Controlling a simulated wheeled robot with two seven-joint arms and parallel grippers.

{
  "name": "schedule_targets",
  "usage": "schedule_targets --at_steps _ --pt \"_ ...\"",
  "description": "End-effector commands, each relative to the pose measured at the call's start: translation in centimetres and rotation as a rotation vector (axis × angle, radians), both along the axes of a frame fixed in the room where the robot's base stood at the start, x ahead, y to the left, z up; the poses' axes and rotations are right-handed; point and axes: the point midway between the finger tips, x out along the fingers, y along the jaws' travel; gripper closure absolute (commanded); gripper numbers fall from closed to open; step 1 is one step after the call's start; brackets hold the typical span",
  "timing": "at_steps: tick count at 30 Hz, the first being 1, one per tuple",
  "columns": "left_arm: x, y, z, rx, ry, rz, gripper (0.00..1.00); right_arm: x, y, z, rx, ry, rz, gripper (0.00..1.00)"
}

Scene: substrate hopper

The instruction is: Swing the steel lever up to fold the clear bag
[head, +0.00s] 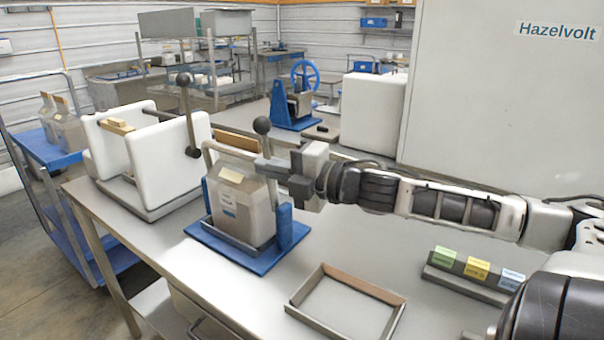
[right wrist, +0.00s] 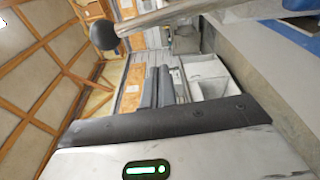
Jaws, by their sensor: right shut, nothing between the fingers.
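The clear bag (head: 240,208) stands upright in a blue stand (head: 285,235) on the steel bench, with a pale label on its front. A steel lever with a dark ball knob (head: 262,125) stands at the bag's upper right; its lower part is hidden behind the bag and my gripper. In the right wrist view a steel bar (right wrist: 190,14) with a dark ball end (right wrist: 103,35) crosses the top. My right gripper (head: 264,165) is shut and empty at the bag's upper right, just below the knob; I cannot tell whether it touches. Its closed fingers (right wrist: 156,88) show in the wrist view. My left gripper is not in view.
A white two-walled unit (head: 178,165) with its own knobbed lever (head: 184,80) stands left of the stand. An empty shallow tray (head: 345,305) lies in front. Coloured blocks (head: 476,270) sit on a rack at right.

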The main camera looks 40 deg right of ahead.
Motion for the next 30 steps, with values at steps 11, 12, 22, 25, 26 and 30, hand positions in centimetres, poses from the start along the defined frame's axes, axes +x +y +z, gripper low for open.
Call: schedule_targets --at_steps 11,12,22,25,26,30 --pt "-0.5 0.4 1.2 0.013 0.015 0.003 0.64 -3.7 -1.5 0.3 -0.002 0.004 -0.002 1.0" --pt "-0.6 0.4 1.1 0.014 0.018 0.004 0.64 -4.1 -1.6 0.3 -0.002 0.004 -0.003 1.0" --pt "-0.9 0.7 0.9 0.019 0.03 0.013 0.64 -5.9 -2.3 0.2 -0.004 0.001 -0.001 1.0" --pt "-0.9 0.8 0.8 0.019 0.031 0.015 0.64 -5.9 -2.3 0.2 -0.004 -0.001 -0.001 1.0" --pt "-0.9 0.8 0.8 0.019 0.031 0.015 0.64 -5.9 -2.3 0.2 -0.004 -0.001 -0.001 1.0" --pt "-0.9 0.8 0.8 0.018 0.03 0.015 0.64 -5.9 -2.3 0.2 -0.004 -0.001 0.0 1.0"
